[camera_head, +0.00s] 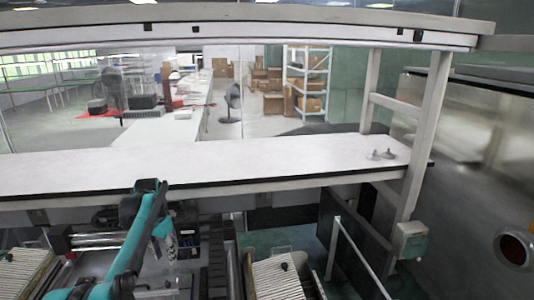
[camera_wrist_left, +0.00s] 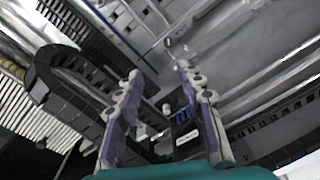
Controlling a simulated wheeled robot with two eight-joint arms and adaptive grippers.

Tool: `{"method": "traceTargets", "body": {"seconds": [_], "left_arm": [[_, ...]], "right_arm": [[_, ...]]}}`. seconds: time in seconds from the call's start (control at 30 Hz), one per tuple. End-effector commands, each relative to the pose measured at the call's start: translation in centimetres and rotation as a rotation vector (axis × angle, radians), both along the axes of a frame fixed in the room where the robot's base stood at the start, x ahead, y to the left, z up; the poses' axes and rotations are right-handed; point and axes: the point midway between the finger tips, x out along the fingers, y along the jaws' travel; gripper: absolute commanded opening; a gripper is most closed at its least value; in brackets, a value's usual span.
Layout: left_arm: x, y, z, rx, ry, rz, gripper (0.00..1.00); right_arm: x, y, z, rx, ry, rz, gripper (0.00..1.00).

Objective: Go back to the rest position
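My left arm is teal and comes in from the lower left of the head view, bent at a dark joint in front of the shelf. My left gripper (camera_head: 170,246) hangs below that joint, partly hidden by the arm and small in the head view. In the left wrist view my left gripper (camera_wrist_left: 158,72) has its two grey and purple fingers apart, with nothing between the tips. My right gripper is in neither view.
A long white shelf (camera_head: 250,163) with a dark edge crosses in front, with small grey items (camera_head: 382,154) at its right end. Below are ribbed trays (camera_head: 280,278) and machine parts. A black cable chain (camera_wrist_left: 70,85) lies close to the gripper.

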Motion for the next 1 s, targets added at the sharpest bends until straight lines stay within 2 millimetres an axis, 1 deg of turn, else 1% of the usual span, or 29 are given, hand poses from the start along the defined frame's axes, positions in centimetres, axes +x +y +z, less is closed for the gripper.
{"method": "traceTargets", "body": {"seconds": [0.03, 0.1, 0.23, 0.33, 0.43, 0.57, 0.6, 0.7, 0.8, 0.9, 1.0], "left_arm": [[-1.1, -1.4, 0.5, 0.005, -0.022, 0.006, 0.38], [-2.7, -3.4, 1.3, 0.013, -0.063, 0.025, 0.38], [-6.4, -6.9, 2.3, 0.021, -0.145, 0.062, 0.38], [-9.5, -9.4, 2.4, 0.02, -0.209, 0.09, 0.38], [-12.8, -11.7, 1.9, 0.013, -0.272, 0.118, 0.38], [-17.4, -14.3, 0.2, -0.004, -0.354, 0.153, 0.38], [-18.7, -15.1, -0.5, -0.012, -0.38, 0.164, 0.38], [-22.0, -16.7, -2.7, -0.034, -0.442, 0.191, 0.38], [-24.8, -17.9, -5.0, -0.058, -0.494, 0.214, 0.38], [-26.7, -18.7, -7.0, -0.079, -0.534, 0.231, 0.38], [-27.8, -19.1, -8.2, -0.095, -0.559, 0.243, 0.38]], "right_arm": [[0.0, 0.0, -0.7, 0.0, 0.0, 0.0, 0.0], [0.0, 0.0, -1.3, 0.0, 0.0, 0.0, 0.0], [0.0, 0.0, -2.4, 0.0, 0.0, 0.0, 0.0], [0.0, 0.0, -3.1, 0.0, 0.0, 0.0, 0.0], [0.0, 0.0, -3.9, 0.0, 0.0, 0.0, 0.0], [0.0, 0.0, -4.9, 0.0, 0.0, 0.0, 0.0], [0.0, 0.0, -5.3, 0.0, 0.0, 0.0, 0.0], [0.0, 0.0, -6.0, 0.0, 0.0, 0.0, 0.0], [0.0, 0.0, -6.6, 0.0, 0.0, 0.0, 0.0], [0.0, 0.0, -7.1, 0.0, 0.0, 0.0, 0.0], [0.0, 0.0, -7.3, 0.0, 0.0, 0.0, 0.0]]}}
